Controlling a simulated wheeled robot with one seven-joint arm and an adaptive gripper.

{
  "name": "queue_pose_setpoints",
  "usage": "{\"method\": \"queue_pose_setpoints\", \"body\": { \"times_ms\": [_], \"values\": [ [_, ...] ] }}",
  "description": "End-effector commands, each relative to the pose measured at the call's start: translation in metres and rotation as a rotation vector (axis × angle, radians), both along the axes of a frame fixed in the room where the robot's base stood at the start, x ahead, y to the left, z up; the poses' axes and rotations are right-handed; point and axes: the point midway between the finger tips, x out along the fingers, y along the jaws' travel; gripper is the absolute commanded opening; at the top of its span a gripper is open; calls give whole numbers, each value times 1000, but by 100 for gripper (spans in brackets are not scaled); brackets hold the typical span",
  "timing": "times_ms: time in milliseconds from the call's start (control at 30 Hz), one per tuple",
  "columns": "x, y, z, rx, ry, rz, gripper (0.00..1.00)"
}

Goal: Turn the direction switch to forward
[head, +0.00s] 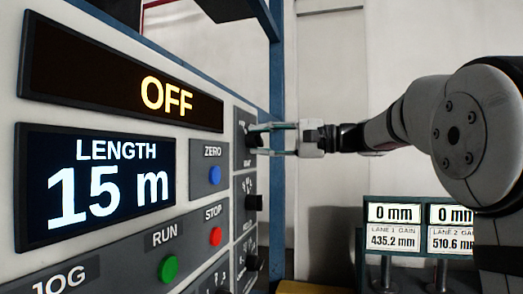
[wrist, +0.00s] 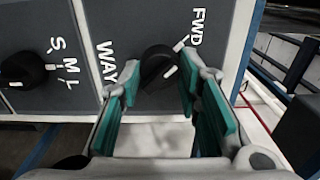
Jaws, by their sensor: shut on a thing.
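The direction switch is a round black knob (wrist: 157,66) on a dark plate, with the labels FWD (wrist: 197,27) and WAY (wrist: 107,62) around it. A white mark on the knob sits on its right side, below the white tick beside FWD, and does not look lined up with that tick. My gripper (wrist: 160,82) has its teal-padded fingers on either side of the knob, shut on it. In the head view my gripper (head: 262,139) reaches from the right to the top knob (head: 252,137) of the panel's right column; its fingers partly hide that knob.
A second knob (wrist: 25,70) marked S, M, L sits beside the switch. The panel (head: 195,120) carries an OFF display (head: 165,97), a length display reading 15 m (head: 100,190), and blue, red and green buttons. A lane gain display (head: 420,228) stands at lower right.

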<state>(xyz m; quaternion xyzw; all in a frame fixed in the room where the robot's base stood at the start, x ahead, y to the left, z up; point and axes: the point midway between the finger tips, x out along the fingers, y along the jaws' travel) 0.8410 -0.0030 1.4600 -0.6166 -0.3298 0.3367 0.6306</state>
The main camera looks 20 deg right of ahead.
Motion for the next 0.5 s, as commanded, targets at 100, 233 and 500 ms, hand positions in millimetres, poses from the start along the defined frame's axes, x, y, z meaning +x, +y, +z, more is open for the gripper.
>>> {"method": "queue_pose_setpoints", "body": {
  "times_ms": [100, 233, 500],
  "values": [
    [0, 0, -2, -15, -17, 2, 3],
    [0, 0, -2, -23, -27, 2, 4],
    [0, 0, -2, -24, -29, 2, 4]
  ]
}}
